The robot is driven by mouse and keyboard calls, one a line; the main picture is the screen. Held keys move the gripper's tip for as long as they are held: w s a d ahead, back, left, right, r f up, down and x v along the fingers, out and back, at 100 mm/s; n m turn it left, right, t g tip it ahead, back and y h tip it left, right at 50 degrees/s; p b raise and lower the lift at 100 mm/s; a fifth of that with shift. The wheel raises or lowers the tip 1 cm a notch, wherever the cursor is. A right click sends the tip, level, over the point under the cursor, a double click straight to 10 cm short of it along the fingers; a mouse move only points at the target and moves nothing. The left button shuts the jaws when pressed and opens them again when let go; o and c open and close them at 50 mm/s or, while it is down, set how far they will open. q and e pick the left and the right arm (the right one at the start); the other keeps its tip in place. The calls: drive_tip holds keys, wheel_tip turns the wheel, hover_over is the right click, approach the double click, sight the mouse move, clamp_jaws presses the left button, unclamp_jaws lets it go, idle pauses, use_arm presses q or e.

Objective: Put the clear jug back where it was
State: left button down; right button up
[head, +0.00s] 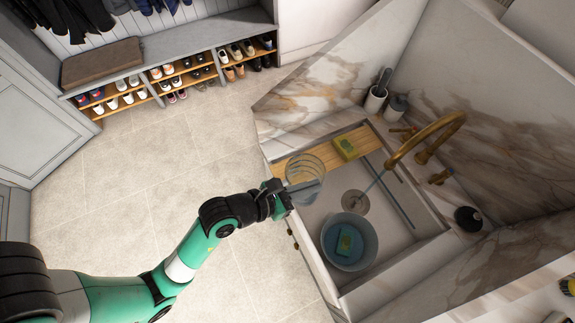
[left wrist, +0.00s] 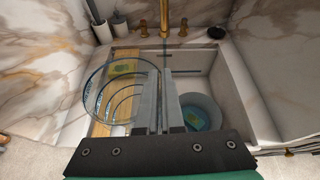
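The clear jug (head: 305,168) is see-through, with a round rim. It is at the left edge of the sink, in front of the wooden board, and seems held up in the air. My left gripper (head: 283,192) is at its near left side. In the left wrist view the jug (left wrist: 115,98) is just left of the fingers of my left gripper (left wrist: 160,100), which are close together and look shut on its side or handle. The exact grip point is hard to make out. My right gripper is not in view.
The sink (head: 325,200) holds a blue-grey bowl (head: 363,255) with a sponge (head: 345,241). A wooden board (head: 320,149) with a yellow-green sponge (head: 345,147) spans its far left end. A brass faucet (head: 440,130) and dark-topped containers (head: 376,97) stand behind.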

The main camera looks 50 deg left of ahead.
sight(305, 162)
use_arm(q)
drive_tip(key=w+a+f, duration=0.1)
drive_tip(key=a, duration=0.1)
drive_tip(key=w+a+f, duration=0.1)
drive_tip(key=a, duration=0.2)
drive_tip(key=w+a+f+b, duration=0.1)
drive_tip(key=a+f, duration=0.1)
drive_tip(key=a, duration=0.1)
drive_tip(key=shift+w, duration=0.35)
drive_tip(key=w+a+f+b, duration=0.2)
drive_tip(key=a+f, duration=0.2)
drive_tip(key=f, duration=0.4)
drive_tip(key=shift+a+f, duration=0.3)
drive_tip(key=shift+f, duration=0.1)
drive_tip(key=shift+w, duration=0.1)
drive_tip(key=c, duration=1.1)
unclamp_jaws()
drive_tip(key=shift+f, duration=0.1)
drive_tip(key=shift+o, duration=0.2)
